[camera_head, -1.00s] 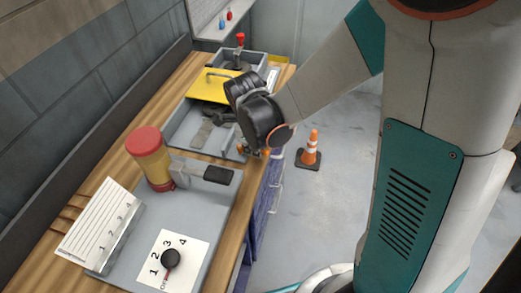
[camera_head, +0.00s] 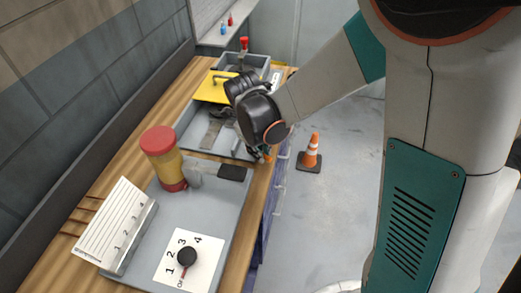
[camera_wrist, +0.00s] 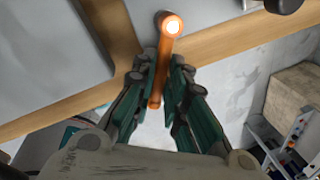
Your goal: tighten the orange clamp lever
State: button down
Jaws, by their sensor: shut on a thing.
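The orange clamp lever (camera_wrist: 164,62) shows in the wrist view, with a bright round pivot end at the top and its arm pointing down. My gripper (camera_wrist: 161,84) is shut on the lever's arm, one finger on each side. The lever's lower tip shows between the fingers. In the head view my gripper (camera_head: 262,151) is at the table's right edge, beside the grey tray. Only a small orange bit of the lever (camera_head: 267,157) shows there; the rest is hidden behind my gripper.
A red-topped yellow cylinder (camera_head: 163,158) and a black-handled lever (camera_head: 232,173) stand on the near grey panel (camera_head: 215,215), with a black dial (camera_head: 187,257). A yellow lid (camera_head: 212,92) lies farther back. An orange cone (camera_head: 312,152) stands on the floor to the right.

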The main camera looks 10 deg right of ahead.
jog(key=shift+a, duration=0.1)
jog(key=c, duration=1.6)
grip_release()
jog(key=shift+s, duration=0.1)
